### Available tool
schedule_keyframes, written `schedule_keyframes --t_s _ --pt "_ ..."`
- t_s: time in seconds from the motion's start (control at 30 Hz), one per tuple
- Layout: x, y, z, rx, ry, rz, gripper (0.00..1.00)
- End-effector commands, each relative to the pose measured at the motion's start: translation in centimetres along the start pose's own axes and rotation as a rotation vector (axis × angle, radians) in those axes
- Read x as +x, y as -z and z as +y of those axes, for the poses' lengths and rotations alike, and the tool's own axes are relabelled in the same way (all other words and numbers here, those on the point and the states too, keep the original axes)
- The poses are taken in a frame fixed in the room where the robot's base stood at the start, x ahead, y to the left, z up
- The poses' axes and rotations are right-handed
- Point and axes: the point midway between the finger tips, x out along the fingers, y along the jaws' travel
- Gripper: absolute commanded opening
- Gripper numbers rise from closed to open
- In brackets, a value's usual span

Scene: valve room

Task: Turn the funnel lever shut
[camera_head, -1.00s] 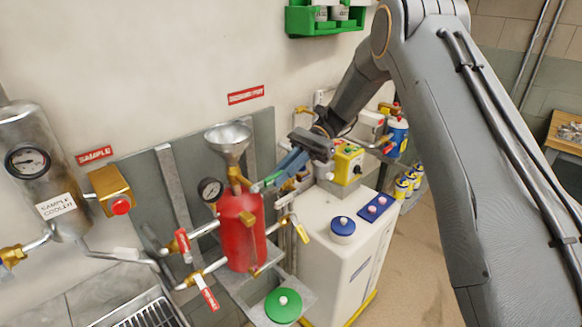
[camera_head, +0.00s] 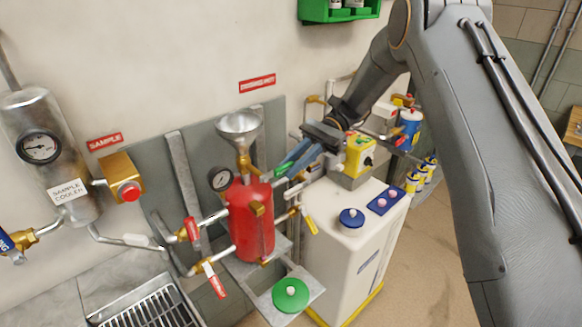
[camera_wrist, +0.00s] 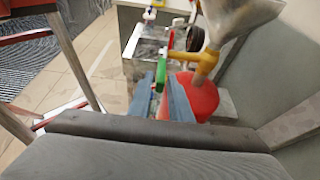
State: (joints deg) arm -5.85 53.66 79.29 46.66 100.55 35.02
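The steel funnel (camera_head: 239,126) stands on a brass valve (camera_head: 243,162) above the red vessel (camera_head: 250,222). The green funnel lever (camera_head: 283,169) sticks out from that valve to the right, beside the blue fingertips of my gripper (camera_head: 292,168). In the wrist view, my gripper (camera_wrist: 162,88) has its two blue fingers apart, with the green lever (camera_wrist: 160,75) lined up in the gap between the tips. Whether either finger touches the lever cannot be told. The brass valve (camera_wrist: 185,55) and funnel (camera_wrist: 238,15) lie just right of the lever there.
A pressure gauge (camera_head: 221,179) and red-handled valves (camera_head: 192,230) are left of the vessel. A yellow box (camera_head: 358,155) stands behind my gripper. Open floor lies to the right.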

Motion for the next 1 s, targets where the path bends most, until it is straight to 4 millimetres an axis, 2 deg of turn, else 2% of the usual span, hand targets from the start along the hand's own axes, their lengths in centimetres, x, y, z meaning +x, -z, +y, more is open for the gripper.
schedule_keyframes --t_s 0.3,0.5,0.67,1.0 --pt "-4.8 0.4 -0.1 -0.001 0.003 0.002 0.18" --pt "-6.9 0.2 0.0 0.0 -0.001 0.001 0.18" --pt "-7.4 0.1 0.0 0.002 -0.001 0.001 0.18" --pt "-7.2 0.1 0.4 -0.003 0.005 0.031 0.18"
